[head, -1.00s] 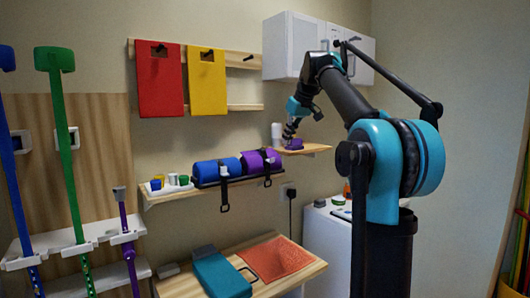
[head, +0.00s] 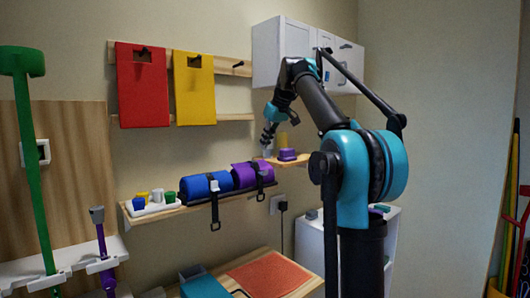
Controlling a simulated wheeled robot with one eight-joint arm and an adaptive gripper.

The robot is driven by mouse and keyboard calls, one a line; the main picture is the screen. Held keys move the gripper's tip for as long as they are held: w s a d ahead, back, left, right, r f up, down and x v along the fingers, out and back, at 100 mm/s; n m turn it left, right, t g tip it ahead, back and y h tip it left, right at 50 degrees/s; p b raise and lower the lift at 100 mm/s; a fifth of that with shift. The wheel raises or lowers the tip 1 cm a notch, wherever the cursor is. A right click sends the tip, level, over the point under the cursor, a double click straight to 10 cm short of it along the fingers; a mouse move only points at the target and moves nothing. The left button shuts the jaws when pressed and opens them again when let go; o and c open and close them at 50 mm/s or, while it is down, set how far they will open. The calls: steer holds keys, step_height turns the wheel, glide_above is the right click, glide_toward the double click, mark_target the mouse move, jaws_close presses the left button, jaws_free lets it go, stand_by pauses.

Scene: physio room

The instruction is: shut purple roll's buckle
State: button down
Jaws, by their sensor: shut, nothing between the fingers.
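The purple roll (head: 242,177) lies on the wall shelf, to the right of the blue roll (head: 196,189). A dark strap (head: 260,186) with a pale buckle piece (head: 260,167) crosses its right part, and a strap end hangs below the shelf edge. The buckle is too small to tell whether its halves are joined. My gripper (head: 267,147) is shut and empty, pointing down above and slightly right of the purple roll in the picture. It appears apart from the roll.
A small shelf (head: 296,162) at the right holds a purple object (head: 287,154), close to my gripper. A white tray (head: 155,209) with small coloured pots stands left of the rolls. Below is a wooden table (head: 225,265) with an orange mat (head: 275,275).

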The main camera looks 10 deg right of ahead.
mark_target(261, 172)
steer(key=x, duration=0.8)
steer(key=shift+f, duration=0.1)
steer(key=shift+s+d+f, duration=0.25)
steer(key=shift+s+d, duration=0.1)
steer(key=shift+s, duration=0.15)
steer(key=shift+s+d+f, duration=0.25)
steer(key=shift+s+d, duration=0.1)
steer(key=shift+s, duration=0.15)
steer(key=shift+s+d+f, duration=0.15)
steer(key=shift+s+d, duration=0.2)
steer(key=shift+s, duration=0.15)
